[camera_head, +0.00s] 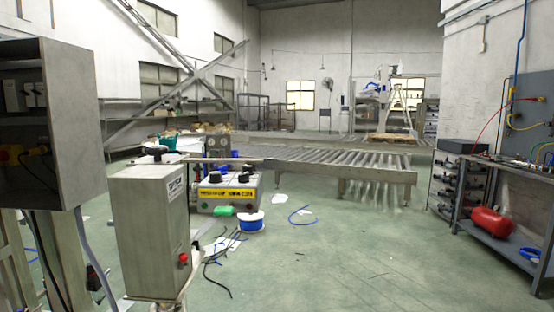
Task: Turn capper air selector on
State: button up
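No part is clearly readable as the capper air selector. A grey machine box (225,207) with a yellow label (227,194) and dark round knobs on top stands on the floor left of the middle. The label's words are too small to read surely, and the knobs' settings cannot be told. A grey upright cabinet (150,230) stands nearer at the left, with a red button (183,259) low on its right side and a dark part on its top. My gripper is not in view.
An open control box (75,165) stands at the far left. A roller conveyor (340,160) crosses the middle. Blue reel (250,222), cables and papers lie on the floor. A workbench (507,228) with a red tank (492,223) is at right. The middle-right floor is mostly clear.

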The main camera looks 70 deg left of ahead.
aim_at(223, 169)
jog(key=z, duration=0.05)
jog(key=i, duration=3.7)
jog(key=u, duration=2.75)
jog(key=i, duration=3.55)
jog(key=u, duration=1.7)
